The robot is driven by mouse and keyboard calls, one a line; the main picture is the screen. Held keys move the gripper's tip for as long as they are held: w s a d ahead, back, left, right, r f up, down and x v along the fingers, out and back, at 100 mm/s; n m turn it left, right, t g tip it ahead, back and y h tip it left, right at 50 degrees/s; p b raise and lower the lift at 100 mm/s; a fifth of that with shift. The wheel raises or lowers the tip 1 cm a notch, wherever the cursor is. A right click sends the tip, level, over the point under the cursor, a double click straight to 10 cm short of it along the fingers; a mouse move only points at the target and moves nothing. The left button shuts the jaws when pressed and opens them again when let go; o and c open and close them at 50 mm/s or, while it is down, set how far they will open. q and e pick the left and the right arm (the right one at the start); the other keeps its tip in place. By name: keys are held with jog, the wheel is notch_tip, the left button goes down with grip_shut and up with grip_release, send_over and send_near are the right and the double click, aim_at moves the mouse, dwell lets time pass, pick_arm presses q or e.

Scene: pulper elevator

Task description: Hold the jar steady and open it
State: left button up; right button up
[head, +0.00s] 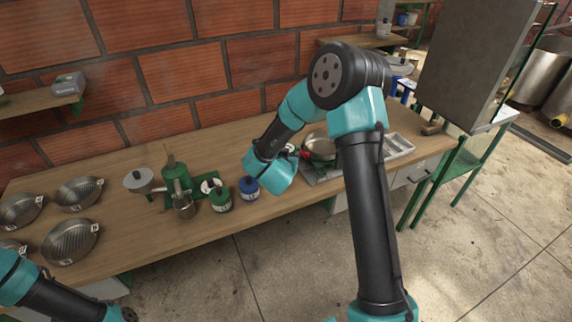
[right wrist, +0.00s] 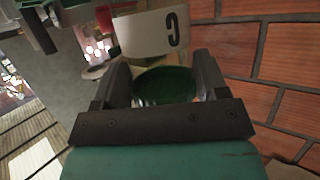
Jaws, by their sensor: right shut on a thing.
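A jar with a green lid (head: 221,200) and a jar with a blue lid (head: 249,189) stand on the wooden bench in the head view. I cannot tell which is the task's jar. In the right wrist view, my right gripper (right wrist: 165,82) is shut on a round green thing (right wrist: 163,87), possibly a jar or lid. A white curved surface with a dark letter (right wrist: 150,33) shows just beyond it. In the head view my right arm's wrist hides this gripper and what it holds. My left arm enters at the lower left; its gripper is out of frame.
Metal pans (head: 71,242) lie at the bench's left. A green stand (head: 175,170) with a small metal cup (head: 184,206) is left of the jars. A tray (head: 398,144) lies at the right. Brick wall (head: 190,75) is behind; bare bench lies in front of the jars.

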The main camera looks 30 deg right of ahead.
jog(key=shift+f, duration=0.1)
jog(key=shift+f, duration=1.65)
jog(key=o, duration=1.7)
jog(key=shift+f, duration=0.15)
jog(key=shift+o, duration=0.2)
jog(key=shift+s+a+r, duration=0.1)
jog(key=shift+a+r, duration=0.05)
jog(key=shift+r, duration=0.05)
jog(key=v, duration=1.1)
jog(key=shift+s+a, duration=0.2)
jog(key=shift+s, duration=0.05)
jog(key=shift+r, duration=0.15)
